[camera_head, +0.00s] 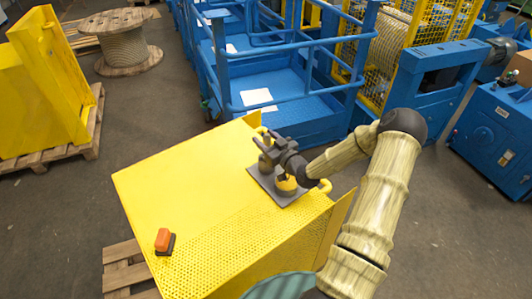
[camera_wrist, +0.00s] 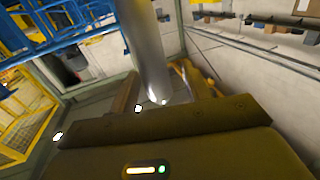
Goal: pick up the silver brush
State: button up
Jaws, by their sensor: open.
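My gripper (camera_head: 263,138) is open above the grey plate on the yellow table, near its far right side. In the wrist view a smooth silver cylinder (camera_wrist: 148,50) runs down from the top edge to between the two fingers of my gripper (camera_wrist: 165,92). I cannot tell whether it is the silver brush, or whether it touches the fingers. In the head view no silver brush can be made out. My gripper and wrist hide part of the grey plate (camera_head: 262,181) and the small items on it.
The yellow table (camera_head: 170,185) has a perforated right part and raised edges at the far and right sides. An orange block with a dark base (camera_head: 164,240) lies near its front left. The table's left half is mostly clear. A blue railed platform (camera_head: 285,85) stands behind.

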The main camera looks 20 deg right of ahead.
jog(key=shift+s+d, duration=0.1)
jog(key=shift+d, duration=0.05)
jog(key=c, duration=1)
jog(key=shift+c, duration=0.2)
jog(key=shift+d, duration=0.1)
jog(key=shift+r, duration=0.15)
notch_tip(320, 180, up, 10)
jog(key=shift+f+b, duration=0.1)
jog(key=shift+b, duration=0.9)
jog(key=shift+f, duration=0.1)
